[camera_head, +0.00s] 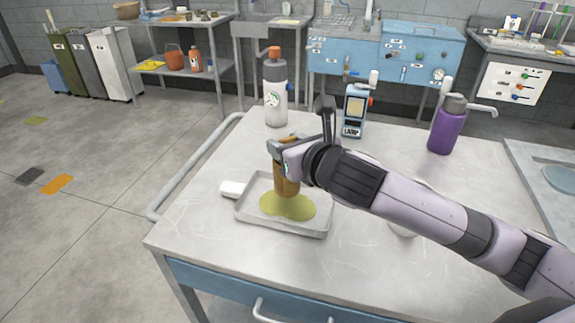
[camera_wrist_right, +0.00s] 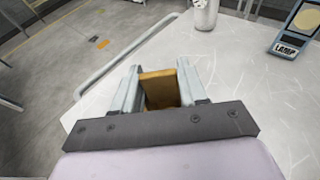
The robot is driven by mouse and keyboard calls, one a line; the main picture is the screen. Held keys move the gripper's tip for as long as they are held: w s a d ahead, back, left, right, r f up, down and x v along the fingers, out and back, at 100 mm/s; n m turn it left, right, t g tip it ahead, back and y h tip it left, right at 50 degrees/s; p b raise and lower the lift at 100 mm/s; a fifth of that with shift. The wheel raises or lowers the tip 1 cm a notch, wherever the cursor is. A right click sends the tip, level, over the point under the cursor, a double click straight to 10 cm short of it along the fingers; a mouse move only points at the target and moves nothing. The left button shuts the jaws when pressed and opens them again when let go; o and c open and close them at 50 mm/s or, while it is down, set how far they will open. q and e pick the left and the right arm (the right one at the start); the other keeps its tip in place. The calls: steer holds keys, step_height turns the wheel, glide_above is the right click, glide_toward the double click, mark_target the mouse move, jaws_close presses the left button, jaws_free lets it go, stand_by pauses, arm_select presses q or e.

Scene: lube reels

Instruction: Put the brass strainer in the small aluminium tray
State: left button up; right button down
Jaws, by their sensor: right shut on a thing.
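The brass strainer (camera_head: 287,183) is a brown-gold upright piece held over the small aluminium tray (camera_head: 283,225). My right gripper (camera_head: 281,151) is shut on its upper part. In the right wrist view the strainer (camera_wrist_right: 160,91) sits between the two fingers. Its lower end is over the yellow-green puddle (camera_head: 288,207) in the tray; I cannot tell whether it touches the tray. The fingers hide part of the strainer. My left gripper is not in view.
A white cylinder (camera_head: 232,188) lies at the tray's left edge. A white bottle with an orange cap (camera_head: 275,95), a blue LAMP device (camera_head: 355,111) and a purple bottle (camera_head: 446,128) stand farther back. My right arm partly hides a white object (camera_head: 403,230). The table's front left is clear.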

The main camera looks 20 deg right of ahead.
steer(key=shift+f, duration=2.2)
steer(key=shift+f, duration=0.2)
steer(key=c, duration=0.6)
jaws_free()
steer(key=shift+r, duration=0.1)
steer(key=shift+s+r, duration=0.15)
steer(key=v, duration=1.1)
steer(key=shift+s, duration=0.35)
steer(key=shift+s+d, duration=0.1)
